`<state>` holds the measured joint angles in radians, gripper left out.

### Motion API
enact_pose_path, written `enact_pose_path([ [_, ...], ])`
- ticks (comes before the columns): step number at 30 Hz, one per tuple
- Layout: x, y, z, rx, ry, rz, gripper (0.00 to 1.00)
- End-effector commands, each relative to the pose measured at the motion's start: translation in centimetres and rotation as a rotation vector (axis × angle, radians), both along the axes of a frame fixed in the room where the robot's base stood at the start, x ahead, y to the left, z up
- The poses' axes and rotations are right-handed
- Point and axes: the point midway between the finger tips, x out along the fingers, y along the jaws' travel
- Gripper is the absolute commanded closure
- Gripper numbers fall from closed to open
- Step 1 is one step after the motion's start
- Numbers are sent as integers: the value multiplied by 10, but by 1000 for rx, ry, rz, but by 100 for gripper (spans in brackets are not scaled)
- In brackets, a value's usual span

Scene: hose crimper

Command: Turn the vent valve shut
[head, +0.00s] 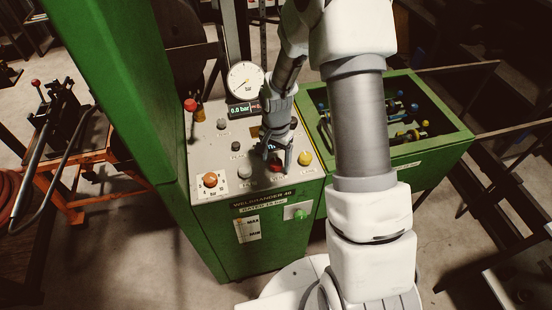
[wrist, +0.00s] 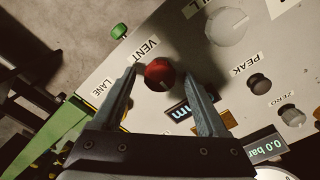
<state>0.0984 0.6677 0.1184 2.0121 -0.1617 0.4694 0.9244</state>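The vent valve is a round red knob (wrist: 160,75) beside the printed word VENT on the pale panel. In the head view the red knob (head: 277,167) is partly hidden under my gripper (head: 276,155). In the wrist view my gripper (wrist: 162,84) is open, with one finger on each side of the knob near the fingertips. Gaps show between the knob and both fingers, so I see no contact. How far the fingers reach down beside the knob cannot be told.
Near the gripper are a yellow knob (head: 305,158), a grey knob (head: 245,171) and an orange button (head: 210,180). A pressure gauge (head: 245,80) stands behind, above a display (head: 243,110) reading 0.0 bar. A green button (head: 299,215) is on the front face.

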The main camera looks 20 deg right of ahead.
Motion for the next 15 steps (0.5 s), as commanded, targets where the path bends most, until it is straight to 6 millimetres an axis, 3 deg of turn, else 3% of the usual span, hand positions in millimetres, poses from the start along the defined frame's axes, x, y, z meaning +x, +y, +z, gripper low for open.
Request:
enact_pose_path([
  [2, 0, 0, 0, 0, 0, 0, 40],
  [12, 0, 0, 0, 0, 0, 0, 100],
  [15, 0, 0, 0, 0, 0, 0, 100],
])
